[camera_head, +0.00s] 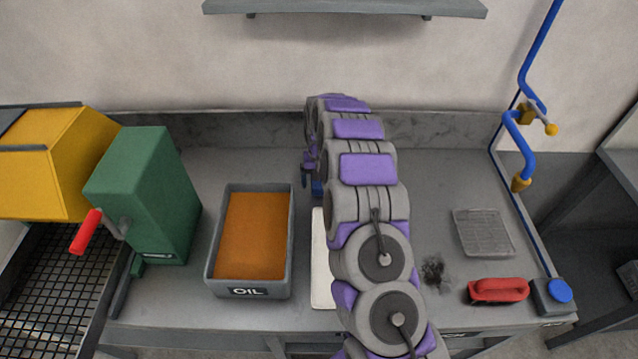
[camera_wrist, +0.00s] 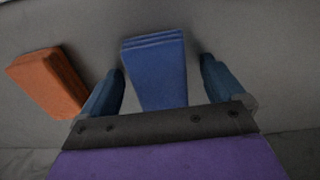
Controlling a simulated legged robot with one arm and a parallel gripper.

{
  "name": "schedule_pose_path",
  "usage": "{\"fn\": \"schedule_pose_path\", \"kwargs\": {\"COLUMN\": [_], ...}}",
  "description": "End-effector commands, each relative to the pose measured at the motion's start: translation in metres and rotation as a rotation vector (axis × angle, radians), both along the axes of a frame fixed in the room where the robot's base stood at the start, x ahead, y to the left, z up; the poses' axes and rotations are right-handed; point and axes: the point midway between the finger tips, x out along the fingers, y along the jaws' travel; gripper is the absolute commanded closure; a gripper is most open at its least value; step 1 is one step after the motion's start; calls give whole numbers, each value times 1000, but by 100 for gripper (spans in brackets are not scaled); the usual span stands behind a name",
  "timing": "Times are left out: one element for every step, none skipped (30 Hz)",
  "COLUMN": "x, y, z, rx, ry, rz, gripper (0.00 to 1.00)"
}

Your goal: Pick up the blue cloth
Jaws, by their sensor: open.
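The blue cloth (camera_wrist: 156,72) is a folded stack lying on the grey worktop in the wrist view. My gripper (camera_wrist: 160,80) is open, with one finger on each side of the cloth and a gap showing on both sides. I cannot tell how far the fingertips are above the worktop. In the head view a small blue piece of the cloth (camera_head: 317,187) shows beside my arm, and my gripper (camera_head: 308,180) is mostly hidden behind the arm.
An orange folded cloth (camera_wrist: 48,82) lies left of my gripper in the wrist view. The OIL tray (camera_head: 213,250), a green machine (camera_head: 150,195) and a white board (camera_head: 320,270) stand left of my arm. A red-handled brush (camera_head: 498,290) and a drain grate (camera_head: 484,233) are at right.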

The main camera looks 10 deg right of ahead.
Motion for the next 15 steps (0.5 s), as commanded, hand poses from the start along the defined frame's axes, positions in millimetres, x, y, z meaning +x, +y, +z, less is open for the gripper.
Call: {"fn": "schedule_pose_path", "kwargs": {"x": [0,0,0,0,0,0,0,0,0,0,0,0,0,0,0], "y": [0,0,0,1,2,3,3,3,3,4,4,4,4,4,3], "z": [1,1,1,1,1,1,1,1,1,1,1,1,0,0,0], "rx": [0,0,-1,-1,-2,-3,-3,-3,-4,-4,-4,-5,-5,-4,-4], "ry": [-1,0,-1,-1,-1,-1,-1,-1,0,0,0,0,0,1,1], "rz": [0,0,0,0,0,1,1,1,1,1,1,1,1,1,1], "gripper": [4,4,6,9,12,16,19,21,25,28,31,35,38,41,44]}}
